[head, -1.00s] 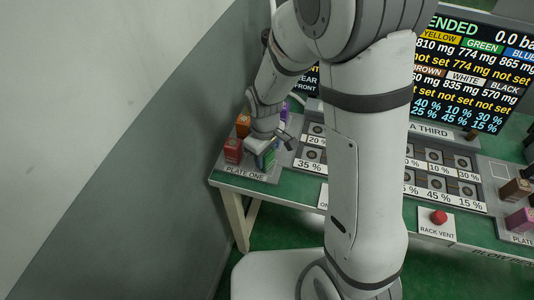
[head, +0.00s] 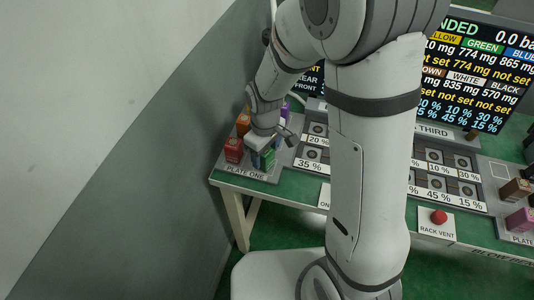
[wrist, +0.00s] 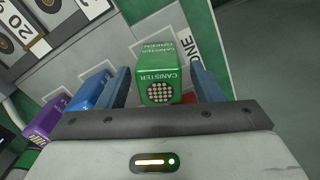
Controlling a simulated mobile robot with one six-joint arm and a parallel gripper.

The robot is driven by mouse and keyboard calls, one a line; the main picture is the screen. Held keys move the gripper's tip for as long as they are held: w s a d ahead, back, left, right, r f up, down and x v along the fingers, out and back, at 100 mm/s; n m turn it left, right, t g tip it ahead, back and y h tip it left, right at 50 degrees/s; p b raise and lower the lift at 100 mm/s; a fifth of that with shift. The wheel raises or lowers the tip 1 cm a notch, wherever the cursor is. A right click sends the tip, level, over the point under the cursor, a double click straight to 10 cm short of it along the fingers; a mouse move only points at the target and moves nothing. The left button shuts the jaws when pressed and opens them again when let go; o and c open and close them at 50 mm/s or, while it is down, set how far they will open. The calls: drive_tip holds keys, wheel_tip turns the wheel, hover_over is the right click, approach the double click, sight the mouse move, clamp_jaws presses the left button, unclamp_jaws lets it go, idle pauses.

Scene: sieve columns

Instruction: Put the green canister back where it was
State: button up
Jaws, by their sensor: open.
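The green canister (wrist: 158,72) stands between the two parted fingers of my gripper (wrist: 162,84) in the wrist view, with gaps showing at its sides. Its label reads CANISTER GREEN and its near end has a dotted pattern. In the head view the green canister (head: 268,157) is on the plate marked PLATE ONE (head: 245,171), partly hidden by my gripper (head: 262,148). My gripper is open around it.
A blue canister (wrist: 91,91) and a purple one (wrist: 46,119) stand close to the left finger. A red canister (head: 233,149) and an orange one (head: 243,124) stand left of my gripper in the head view. The grey wall is near.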

wheel_tip(320, 180, up, 11)
drive_tip(key=s+d+r+m+t, duration=0.2)
drive_tip(key=s+d+r+m, duration=0.5)
drive_tip(key=s+d, duration=0.5)
drive_tip(key=m, duration=0.2)
drive_tip(key=shift+s+d+r+m+t, duration=0.2)
drive_tip(key=shift+d+m+t, duration=0.1)
drive_tip(key=shift+d, duration=0.1)
drive_tip(key=shift+w, duration=0.1)
idle(0.5)
